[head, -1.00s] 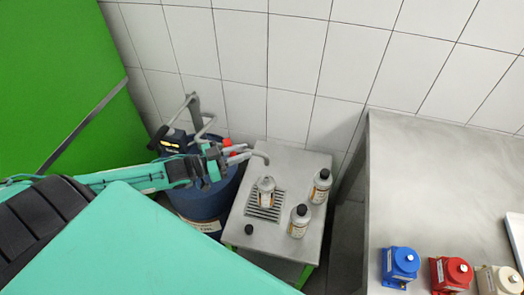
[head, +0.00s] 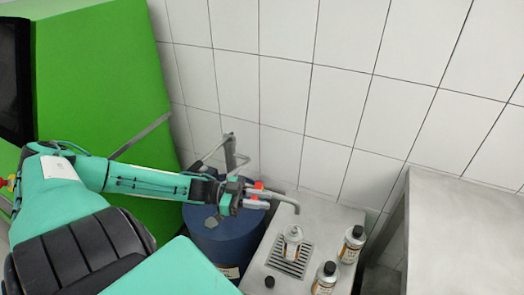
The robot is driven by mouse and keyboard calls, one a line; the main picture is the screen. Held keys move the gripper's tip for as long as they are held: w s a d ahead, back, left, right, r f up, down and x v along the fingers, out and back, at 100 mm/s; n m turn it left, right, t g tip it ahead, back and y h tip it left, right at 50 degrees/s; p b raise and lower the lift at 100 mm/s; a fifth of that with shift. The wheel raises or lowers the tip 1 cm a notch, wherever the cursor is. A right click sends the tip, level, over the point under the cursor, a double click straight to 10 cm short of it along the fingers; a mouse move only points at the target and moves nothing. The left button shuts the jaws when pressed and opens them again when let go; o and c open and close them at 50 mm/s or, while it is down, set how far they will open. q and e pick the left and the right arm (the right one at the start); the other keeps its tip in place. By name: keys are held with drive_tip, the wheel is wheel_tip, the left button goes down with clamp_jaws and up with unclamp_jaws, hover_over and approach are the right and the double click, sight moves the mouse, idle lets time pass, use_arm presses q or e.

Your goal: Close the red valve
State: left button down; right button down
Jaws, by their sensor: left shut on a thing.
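The red valve (head: 258,185) shows as small red patches on the pipework above the blue barrel (head: 215,238). My left gripper (head: 256,196) reaches in from the left at the valve. Its jaws are shut on the valve and hide much of it, so the angle of its handle is hard to tell. A grey curved spout (head: 287,198) runs right from there and bends down above an open bottle (head: 292,240) standing on a slotted grate (head: 289,262). My right gripper is not in view.
Two bottles with black caps (head: 353,242) (head: 325,276) stand on the metal table (head: 338,213), with a loose black cap (head: 269,282) at its left. A grey pump bracket (head: 229,150) rises behind the barrel. A tiled wall and a green cabinet (head: 90,80) bound the area.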

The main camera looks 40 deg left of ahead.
use_arm(q)
drive_tip(key=c, duration=1.2)
unclamp_jaws()
wheel_tip(320, 180, up, 20)
drive_tip(key=p, duration=0.4)
drive_tip(key=shift+c, duration=0.3)
